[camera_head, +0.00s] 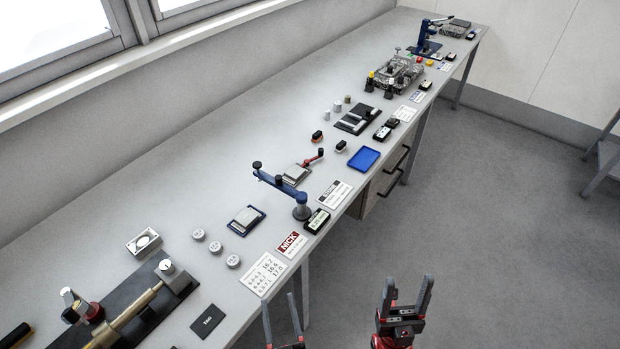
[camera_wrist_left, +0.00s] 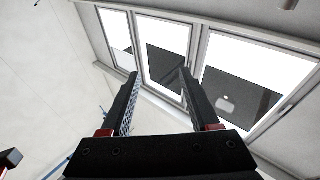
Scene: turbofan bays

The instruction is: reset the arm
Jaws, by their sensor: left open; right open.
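My left gripper (camera_head: 282,320) is at the bottom of the head view, beside the front edge of the workbench (camera_head: 190,180). Its two fingers are apart, and nothing is between them. In the left wrist view the left gripper (camera_wrist_left: 158,90) points up toward the windows, open and empty. My right gripper (camera_head: 406,295) is at the lower right of the head view, over the floor and clear of the bench. Its fingers are spread and hold nothing.
On the bench near the left gripper are a blue arm fixture (camera_head: 283,190), a red NICK card (camera_head: 290,245), a number sheet (camera_head: 264,273) and a black TARE pad (camera_head: 208,321). A blue tray (camera_head: 363,159) lies farther back.

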